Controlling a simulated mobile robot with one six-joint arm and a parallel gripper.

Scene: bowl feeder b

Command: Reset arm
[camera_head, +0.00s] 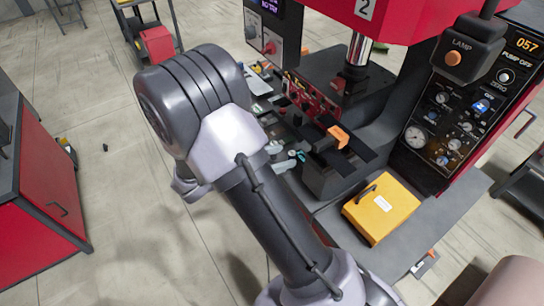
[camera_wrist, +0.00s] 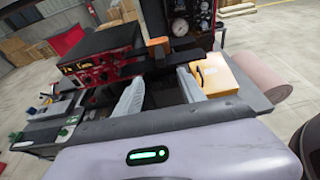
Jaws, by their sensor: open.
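My arm rises across the middle of the head view, bent at a large joint. My gripper is hidden there behind the arm. In the wrist view my gripper (camera_wrist: 160,92) shows two grey fingers, spread apart with nothing between them. Beyond the fingers stands the red and black machine (camera_wrist: 105,65), which also fills the right half of the head view (camera_head: 340,80). The fingers appear apart from the machine and from the yellow box (camera_wrist: 213,75).
The yellow box (camera_head: 381,208) with a black handle sits on the grey machine base. A control panel (camera_head: 455,125) with gauges and a hanging lamp box (camera_head: 467,52) stand at the right. A red cabinet (camera_head: 45,195) is at the left. Floor between them is mostly clear.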

